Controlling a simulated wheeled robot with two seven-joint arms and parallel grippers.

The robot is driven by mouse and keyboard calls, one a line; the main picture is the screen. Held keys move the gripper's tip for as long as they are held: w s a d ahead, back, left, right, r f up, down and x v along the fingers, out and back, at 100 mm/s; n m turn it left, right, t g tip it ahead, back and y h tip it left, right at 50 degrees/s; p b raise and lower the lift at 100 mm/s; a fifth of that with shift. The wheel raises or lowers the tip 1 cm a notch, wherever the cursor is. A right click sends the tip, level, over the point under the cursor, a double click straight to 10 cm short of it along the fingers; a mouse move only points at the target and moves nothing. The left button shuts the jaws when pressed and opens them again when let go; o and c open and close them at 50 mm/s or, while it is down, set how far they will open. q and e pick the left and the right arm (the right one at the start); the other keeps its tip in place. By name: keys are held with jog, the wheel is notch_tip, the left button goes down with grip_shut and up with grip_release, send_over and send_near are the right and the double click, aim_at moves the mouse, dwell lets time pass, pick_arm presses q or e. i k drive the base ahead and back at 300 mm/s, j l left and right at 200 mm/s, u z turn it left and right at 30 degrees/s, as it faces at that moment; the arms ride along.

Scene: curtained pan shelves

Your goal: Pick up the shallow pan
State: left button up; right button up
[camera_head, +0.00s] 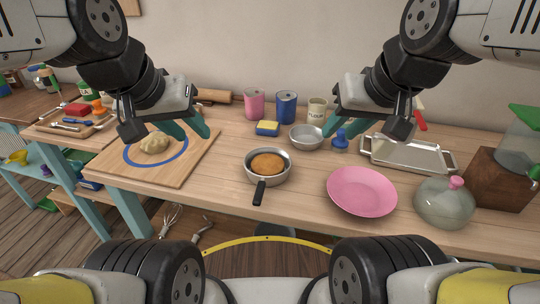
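A small round metal pan (281,178) with a black handle pointing toward me stands on the wooden table, left of the pink plate. A round golden-brown cake or patty (268,164) lies in it. My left gripper (191,133) is over the cutting board, left of and apart from the pan. Its two teal fingers look spread and empty. My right gripper (349,132) is above the back of the table, right of the pan and near a round metal bowl (306,144). Its teal fingers also look spread and empty.
A cutting board (187,170) with dough (154,143) lies left. The pink plate (361,191) and glass jar (444,202) stand right of the pan, a metal tray (408,154) behind them. Canisters (286,106) and a sponge (267,128) are behind. Bare table surrounds the pan's front.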

aim_at(262, 182)
jog(key=k+j+u, duration=0.15)
jog(key=k+j, duration=0.2)
jog(key=k+j+u, duration=0.15)
jog(key=k+j, duration=0.15)
jog(key=k+j+u, duration=0.1)
jog(key=k+j, duration=0.2)
jog(key=j, duration=0.25)
jog(key=k+j+u, duration=0.15)
jog(key=j, duration=0.3)
jog(key=l, duration=0.25)
